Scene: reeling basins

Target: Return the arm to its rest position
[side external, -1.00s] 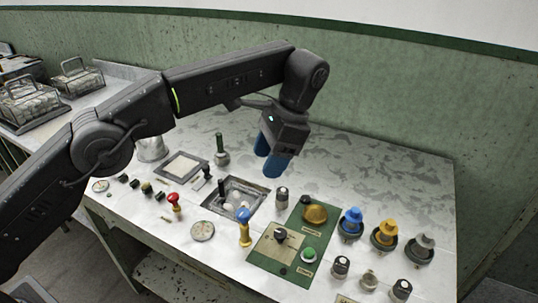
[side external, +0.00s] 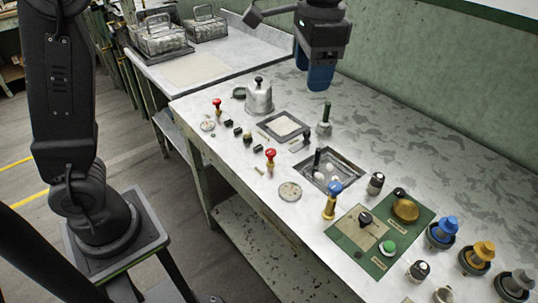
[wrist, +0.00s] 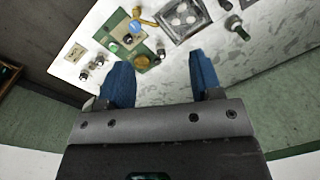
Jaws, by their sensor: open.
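My gripper (side external: 315,72) hangs above the back part of the worktable (side external: 360,105) at the top of the side view, with blue fingers pointing down. In the wrist view my gripper (wrist: 160,82) shows its two blue fingers spread apart with nothing between them. It is open and touches nothing that I can see. Part of my arm leaves the top of the side view and is hidden there.
Below stand a dark-handled upright tool (side external: 325,122), a square basin (side external: 326,172) with pale round things, a blue-topped lever (side external: 331,202), a green control panel (side external: 345,235), several colored knobs and a metal pot (side external: 259,97). Wire baskets (side external: 158,40) stand on the far-left bench.

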